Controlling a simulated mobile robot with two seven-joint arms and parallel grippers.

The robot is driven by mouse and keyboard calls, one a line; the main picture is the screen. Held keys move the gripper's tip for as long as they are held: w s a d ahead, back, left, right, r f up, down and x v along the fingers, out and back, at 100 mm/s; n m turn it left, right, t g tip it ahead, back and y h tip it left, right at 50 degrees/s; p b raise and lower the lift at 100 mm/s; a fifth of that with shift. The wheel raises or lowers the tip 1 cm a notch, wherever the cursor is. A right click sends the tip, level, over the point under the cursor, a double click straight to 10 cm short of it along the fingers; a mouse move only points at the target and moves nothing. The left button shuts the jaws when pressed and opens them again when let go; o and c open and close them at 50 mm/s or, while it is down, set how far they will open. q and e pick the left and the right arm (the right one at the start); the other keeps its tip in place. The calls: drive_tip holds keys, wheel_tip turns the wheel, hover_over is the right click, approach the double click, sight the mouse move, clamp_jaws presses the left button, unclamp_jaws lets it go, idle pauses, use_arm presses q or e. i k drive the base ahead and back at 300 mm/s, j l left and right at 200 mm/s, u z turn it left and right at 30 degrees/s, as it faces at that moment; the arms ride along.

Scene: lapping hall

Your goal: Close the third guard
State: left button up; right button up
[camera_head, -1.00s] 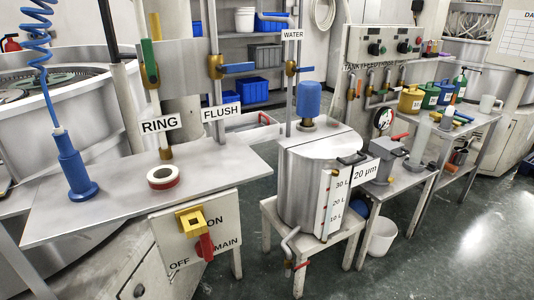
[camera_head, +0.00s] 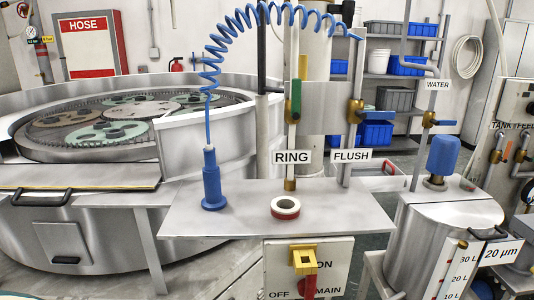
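The round steel lapping machine (camera_head: 60,235) fills the left side of the view. Its open top shows a toothed ring and several green and brown discs (camera_head: 137,131). A flat panel (camera_head: 110,178) with a dark handle lies along its near rim, with a yellow edge strip. A pale upright panel (camera_head: 205,138) stands at the machine's right rim, partly behind the blue hose. I cannot tell which of these, if either, is the third guard. Neither of my grippers is in view.
A steel table (camera_head: 240,218) holds a blue spray nozzle (camera_head: 211,185) and a tape roll (camera_head: 285,208). RING and FLUSH valves stand behind it; a red-handled switch box (camera_head: 330,270) hangs in front. A steel tank (camera_head: 440,235) stands at right.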

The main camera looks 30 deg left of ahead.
sight(70, 177)
drive_tip(key=u, duration=2.4)
